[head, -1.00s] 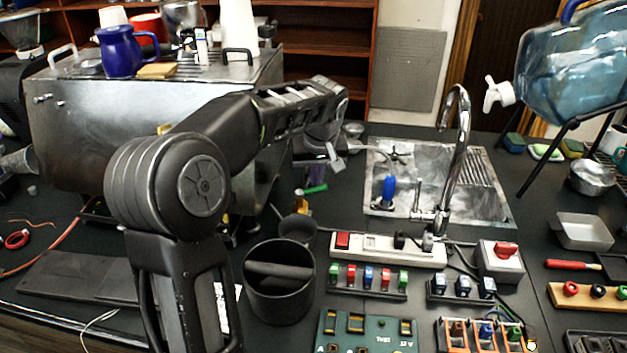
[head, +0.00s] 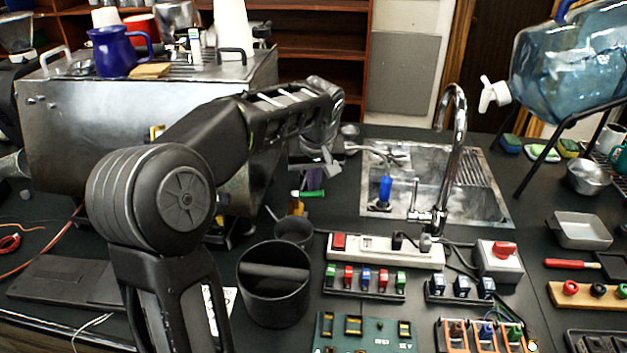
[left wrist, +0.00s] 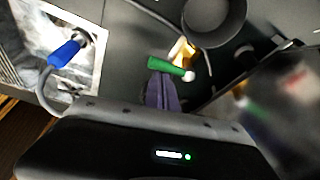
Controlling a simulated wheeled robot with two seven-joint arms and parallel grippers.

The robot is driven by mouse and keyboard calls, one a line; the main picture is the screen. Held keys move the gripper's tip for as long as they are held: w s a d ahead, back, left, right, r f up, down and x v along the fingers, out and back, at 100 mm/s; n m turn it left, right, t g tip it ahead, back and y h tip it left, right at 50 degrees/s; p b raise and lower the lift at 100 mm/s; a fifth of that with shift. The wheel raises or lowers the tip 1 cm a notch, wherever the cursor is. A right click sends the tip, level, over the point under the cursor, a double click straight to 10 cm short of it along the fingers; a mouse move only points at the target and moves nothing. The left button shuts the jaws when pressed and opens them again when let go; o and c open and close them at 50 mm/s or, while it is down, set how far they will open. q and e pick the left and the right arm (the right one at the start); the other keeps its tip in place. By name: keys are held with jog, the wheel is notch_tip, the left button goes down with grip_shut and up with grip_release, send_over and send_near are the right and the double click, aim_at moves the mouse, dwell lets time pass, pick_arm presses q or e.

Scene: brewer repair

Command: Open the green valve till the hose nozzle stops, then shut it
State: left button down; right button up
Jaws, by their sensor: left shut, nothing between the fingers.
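The green valve handle (left wrist: 168,68) shows in the left wrist view as a short green bar with a pale end, beside a yellow fitting (left wrist: 183,50). In the head view the green handle (head: 312,193) is small and partly hidden below my left gripper (head: 313,178). My left gripper is shut and empty, and its purplish fingers (left wrist: 160,88) end right at the green handle. I cannot tell whether they touch it. A blue-bodied nozzle (head: 385,188) stands at the sink's left side. It also shows in the left wrist view (left wrist: 65,53), near a grey hose. My right gripper is out of view.
The metal sink (head: 485,205) with its tall tap (head: 458,130) lies to the right of the gripper. A black knock bin (head: 273,290) and a white power strip (head: 380,250) stand in front. The steel coffee machine (head: 75,125) is behind my left arm.

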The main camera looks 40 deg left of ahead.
pick_arm(q)
jog(key=v, duration=0.8)
jog(key=shift+b, duration=0.3)
jog(key=shift+f, duration=0.1)
